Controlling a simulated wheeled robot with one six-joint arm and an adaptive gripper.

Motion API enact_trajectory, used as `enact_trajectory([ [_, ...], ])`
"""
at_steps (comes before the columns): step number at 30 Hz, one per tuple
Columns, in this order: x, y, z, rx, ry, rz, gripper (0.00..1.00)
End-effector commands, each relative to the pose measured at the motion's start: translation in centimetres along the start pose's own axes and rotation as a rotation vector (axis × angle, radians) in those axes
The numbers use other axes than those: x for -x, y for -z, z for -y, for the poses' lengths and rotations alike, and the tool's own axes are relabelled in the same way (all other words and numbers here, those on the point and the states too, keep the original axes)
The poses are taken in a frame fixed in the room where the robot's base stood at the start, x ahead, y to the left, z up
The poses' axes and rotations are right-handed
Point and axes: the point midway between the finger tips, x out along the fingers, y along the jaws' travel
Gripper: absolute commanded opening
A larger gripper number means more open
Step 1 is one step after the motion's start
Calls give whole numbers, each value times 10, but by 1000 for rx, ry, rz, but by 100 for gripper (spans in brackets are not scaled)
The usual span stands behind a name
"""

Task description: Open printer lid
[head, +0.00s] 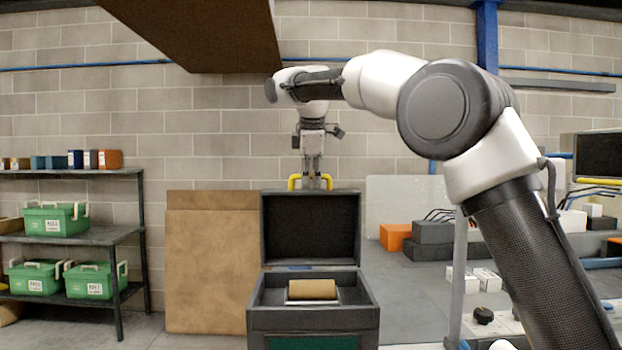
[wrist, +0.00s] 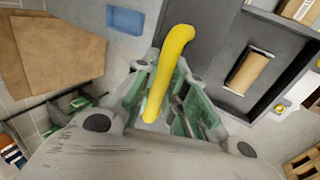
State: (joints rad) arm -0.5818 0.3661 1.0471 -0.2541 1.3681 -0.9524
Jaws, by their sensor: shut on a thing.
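The printer (head: 314,319) is a dark grey box in the lower middle of the head view. Its lid (head: 311,228) stands upright at the back, raised off the body, and the inside is exposed. A roll of brown material (head: 312,290) lies inside; the roll also shows in the wrist view (wrist: 246,74). A yellow handle (head: 294,183) sits at the lid's top edge. My gripper (head: 312,184) points down at the handle. In the wrist view my gripper (wrist: 160,112) is shut on the yellow handle (wrist: 174,55), which runs between its fingers.
A shelf (head: 105,236) with green bins (head: 55,219) stands at the left. Large brown boards (head: 210,262) lean on the wall beside the printer. A grey table (head: 408,290) with orange and dark boxes is at the right. A brown panel (head: 205,30) hangs overhead.

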Motion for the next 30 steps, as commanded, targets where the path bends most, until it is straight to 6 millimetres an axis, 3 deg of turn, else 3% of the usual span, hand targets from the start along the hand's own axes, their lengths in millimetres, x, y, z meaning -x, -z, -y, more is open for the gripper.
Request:
enact_trajectory([
  [15,0,-1,-2,1,-3,1,0],
  [16,0,-1,-2,1,-3,1,18],
  [19,0,-1,-2,0,-3,0,35],
  [30,5,0,-1,0,-2,-1,35],
])
